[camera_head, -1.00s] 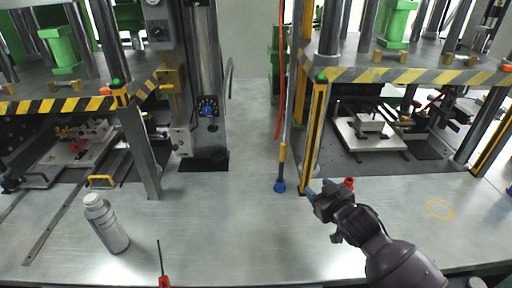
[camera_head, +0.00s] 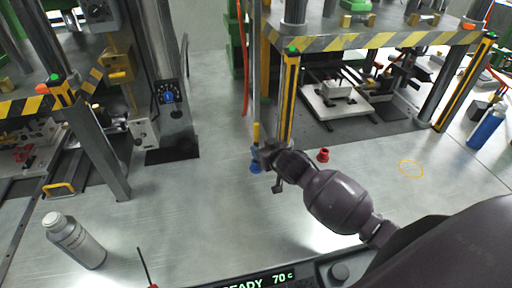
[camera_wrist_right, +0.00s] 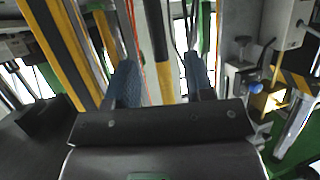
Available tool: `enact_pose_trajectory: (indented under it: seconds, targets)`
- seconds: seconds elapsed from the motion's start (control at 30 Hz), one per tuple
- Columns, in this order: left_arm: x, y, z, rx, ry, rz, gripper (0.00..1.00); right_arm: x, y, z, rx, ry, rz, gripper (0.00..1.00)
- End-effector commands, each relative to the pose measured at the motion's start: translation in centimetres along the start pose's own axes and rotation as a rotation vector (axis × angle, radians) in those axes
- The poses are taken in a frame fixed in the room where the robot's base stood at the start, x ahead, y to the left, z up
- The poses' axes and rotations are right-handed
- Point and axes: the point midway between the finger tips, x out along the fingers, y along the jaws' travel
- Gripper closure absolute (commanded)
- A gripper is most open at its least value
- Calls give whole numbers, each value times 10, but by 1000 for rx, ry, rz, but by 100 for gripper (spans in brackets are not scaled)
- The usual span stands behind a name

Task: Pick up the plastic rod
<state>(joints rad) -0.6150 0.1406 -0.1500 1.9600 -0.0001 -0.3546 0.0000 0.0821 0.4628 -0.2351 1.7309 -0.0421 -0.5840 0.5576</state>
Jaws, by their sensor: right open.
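The plastic rod (camera_head: 256,132) stands upright on the metal bench just left of a yellow-and-black press post. It has a yellow section and a blue foot, and its upper part looks thin and pale. My right gripper (camera_head: 260,156) is at its lower part, just above the foot, and partly hides it. In the right wrist view, the blue fingers of my right gripper (camera_wrist_right: 161,78) are spread apart, with a yellow upright piece (camera_wrist_right: 165,85), apparently the rod, between them. I cannot tell whether either finger touches it. My left gripper is not in view.
The striped press post (camera_head: 288,100) stands close to the right of the rod. A small red part (camera_head: 323,155) sits nearby. A grey bottle (camera_head: 78,243) and a red-handled tool (camera_head: 146,265) are at the front left. A blue bottle (camera_head: 487,128) stands far right. The central bench is clear.

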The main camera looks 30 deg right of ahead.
Motion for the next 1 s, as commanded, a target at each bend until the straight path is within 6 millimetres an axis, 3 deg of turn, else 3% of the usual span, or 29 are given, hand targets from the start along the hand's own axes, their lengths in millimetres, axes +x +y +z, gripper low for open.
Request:
enact_pose_trajectory:
  seconds: [0.17, 0.6, 0.93, 1.0]
  targets:
    - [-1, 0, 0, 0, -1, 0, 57, 8, 0, 0, 0, -1, 0, 52]
    - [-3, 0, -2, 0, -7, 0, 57, 52, 1, 4, -1, 0, 0, 52]
    - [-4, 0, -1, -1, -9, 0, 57, 55, 1, 5, -1, 0, 0, 52]
    - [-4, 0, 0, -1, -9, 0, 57, 55, 1, 5, -1, 0, 0, 62]
